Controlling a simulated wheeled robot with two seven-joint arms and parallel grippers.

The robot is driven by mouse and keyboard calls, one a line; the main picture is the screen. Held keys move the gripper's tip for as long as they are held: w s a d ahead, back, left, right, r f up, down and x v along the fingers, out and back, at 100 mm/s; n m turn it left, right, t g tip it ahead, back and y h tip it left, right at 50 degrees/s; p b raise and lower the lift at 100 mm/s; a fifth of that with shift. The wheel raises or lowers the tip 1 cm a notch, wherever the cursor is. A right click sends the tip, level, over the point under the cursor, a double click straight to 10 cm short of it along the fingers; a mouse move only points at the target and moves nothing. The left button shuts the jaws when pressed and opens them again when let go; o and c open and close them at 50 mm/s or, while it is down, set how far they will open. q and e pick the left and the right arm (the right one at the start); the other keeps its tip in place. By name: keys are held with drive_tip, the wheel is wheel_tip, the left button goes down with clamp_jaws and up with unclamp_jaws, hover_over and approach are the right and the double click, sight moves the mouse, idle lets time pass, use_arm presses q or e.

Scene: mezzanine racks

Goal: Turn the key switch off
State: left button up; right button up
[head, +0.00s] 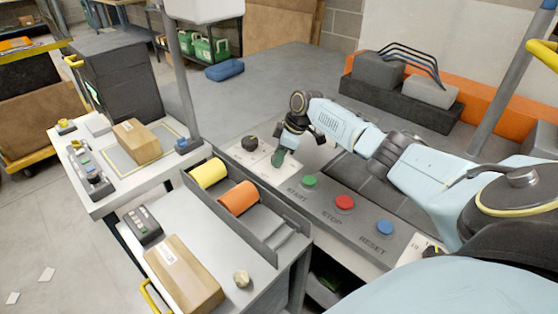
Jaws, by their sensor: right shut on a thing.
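My right arm reaches in from the right across the console. Its gripper (280,157) points down at the pale panel (246,158) at the console's left end and is shut on a small part there. That part is taken to be the key of the key switch, but the fingers hide most of it, so its turn angle cannot be read. A black knob (250,143) stands on the same panel, just left of the gripper and apart from it. My left gripper is not in view.
Green START (309,181), red STOP (345,202) and blue RESET (385,227) buttons line the console to the right of the gripper. A tray with yellow (209,174) and orange (239,197) rolls stands at its near left. A cardboard box (184,274) lies on the near bench.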

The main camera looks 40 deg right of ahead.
drive_tip(key=shift+f+n+g+b, duration=0.1)
drive_tip(key=shift+n+g+b, duration=0.2)
drive_tip(key=shift+n+b, duration=0.45)
drive_tip(key=o, duration=1)
drive_tip(key=shift+y, duration=0.3)
drive_tip(key=p+v, duration=0.1)
drive_tip(key=v, duration=1.2)
drive_tip(key=shift+r, duration=0.25)
